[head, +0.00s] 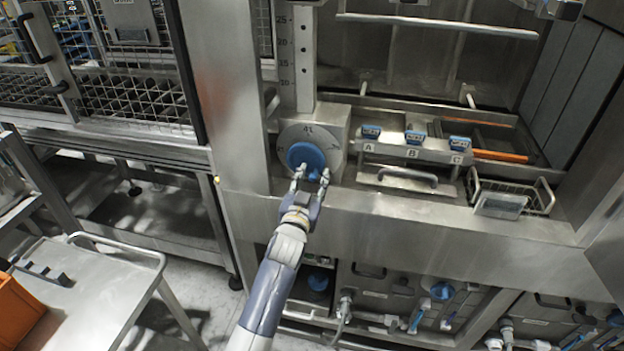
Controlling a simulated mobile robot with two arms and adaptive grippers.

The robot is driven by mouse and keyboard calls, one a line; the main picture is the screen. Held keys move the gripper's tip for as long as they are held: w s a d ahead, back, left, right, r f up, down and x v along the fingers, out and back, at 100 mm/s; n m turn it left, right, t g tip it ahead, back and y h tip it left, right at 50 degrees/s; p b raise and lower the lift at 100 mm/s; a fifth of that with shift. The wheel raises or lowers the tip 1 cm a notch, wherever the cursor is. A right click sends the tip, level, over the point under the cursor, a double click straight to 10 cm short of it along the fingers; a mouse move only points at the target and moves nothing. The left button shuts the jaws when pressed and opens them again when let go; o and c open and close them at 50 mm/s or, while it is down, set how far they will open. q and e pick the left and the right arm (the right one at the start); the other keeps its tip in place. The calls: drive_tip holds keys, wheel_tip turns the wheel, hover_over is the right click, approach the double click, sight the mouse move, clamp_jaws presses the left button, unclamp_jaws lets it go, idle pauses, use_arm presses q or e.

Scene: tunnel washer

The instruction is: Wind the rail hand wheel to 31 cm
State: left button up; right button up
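The blue round hand wheel (307,157) sits on a pale dial (327,135) on the front of a steel housing. The dial's marks are too small to read surely. An upright scale (304,60) with marks 10 to 25 rises above the housing; its upper part is cut off by the picture edge. My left gripper (311,175) is at the lower rim of the wheel, its two fingers spread apart. I cannot tell whether the fingertips touch the wheel. My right gripper is not in view.
A horizontal rail (436,25) crosses the steel bay at the top. A steel cart (95,285) stands lower left.

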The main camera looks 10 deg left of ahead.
use_arm(q)
clamp_jaws()
drive_tip(key=shift+f+m, duration=0.1)
drive_tip(key=shift+m, duration=0.2)
unclamp_jaws()
drive_tip(key=shift+a, duration=0.1)
drive_tip(key=s, duration=1.2)
drive_tip(key=shift+a, duration=0.2)
